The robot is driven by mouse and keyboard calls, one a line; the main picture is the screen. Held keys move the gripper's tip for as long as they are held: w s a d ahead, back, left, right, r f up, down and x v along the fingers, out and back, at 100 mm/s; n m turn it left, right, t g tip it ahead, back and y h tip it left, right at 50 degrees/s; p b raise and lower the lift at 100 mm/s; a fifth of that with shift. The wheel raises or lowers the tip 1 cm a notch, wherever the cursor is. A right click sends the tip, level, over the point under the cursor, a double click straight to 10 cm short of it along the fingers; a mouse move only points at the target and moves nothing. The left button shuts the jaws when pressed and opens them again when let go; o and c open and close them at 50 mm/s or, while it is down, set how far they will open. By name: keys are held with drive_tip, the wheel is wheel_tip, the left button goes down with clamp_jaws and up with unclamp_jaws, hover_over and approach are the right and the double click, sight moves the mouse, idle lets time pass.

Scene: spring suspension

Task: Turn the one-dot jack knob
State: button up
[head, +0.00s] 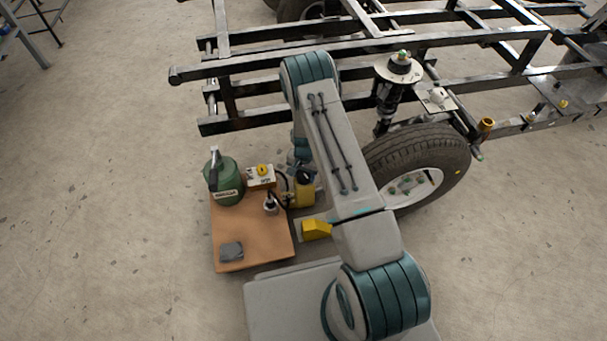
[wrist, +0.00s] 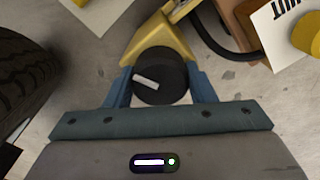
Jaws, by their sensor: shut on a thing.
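A round black knob (wrist: 158,76) with a white bar mark sits on a yellow jack body (wrist: 150,40) in the wrist view. My gripper (wrist: 160,84) has its blue fingers on both sides of the knob and is shut on it. The white bar lies nearly level, tilted slightly down to the right. I cannot make out a dot on the knob. In the head view the yellow jack (head: 304,194) stands beside the wooden board, and my arm hides part of it and the gripper.
A wooden board (head: 232,225) holds a green canister (head: 226,182), a box with a yellow knob (head: 262,170) and a grey block (head: 231,251). The tire (head: 440,150) and the black frame (head: 290,52) are close by. A dark hose (wrist: 222,45) runs near the jack.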

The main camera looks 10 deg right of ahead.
sight(304, 173)
idle(0.3)
drive_tip(key=o, duration=1)
drive_tip(key=shift+r, duration=0.1)
wheel_tip(304, 173, up, 14)
drive_tip(key=p, duration=0.5)
